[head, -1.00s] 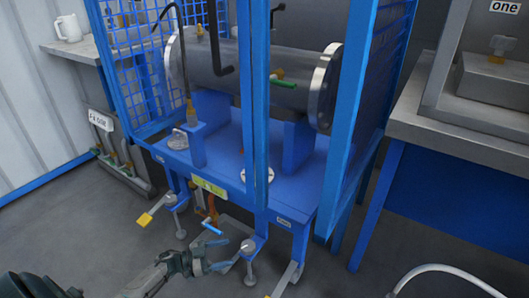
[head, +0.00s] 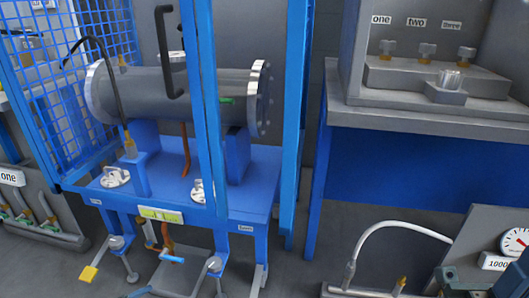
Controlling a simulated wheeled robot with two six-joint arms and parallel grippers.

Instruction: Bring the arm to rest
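A small blue tip (head: 140,292) shows at the bottom edge, left of centre, below the blue stand; it looks like a fingertip of my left gripper. The rest of that gripper is cut off, so its opening and any hold cannot be made out. It appears below and apart from the flanged grey shell (head: 185,94). The shell lies horizontally on blue supports over the blue stand (head: 160,196).
Blue uprights and a mesh panel (head: 80,85) surround the shell. Pedals, one with a yellow end (head: 89,273), stick out low in front. A grey bench (head: 430,122) stands at right. A white hose (head: 390,225) and a gauge (head: 515,241) are at lower right.

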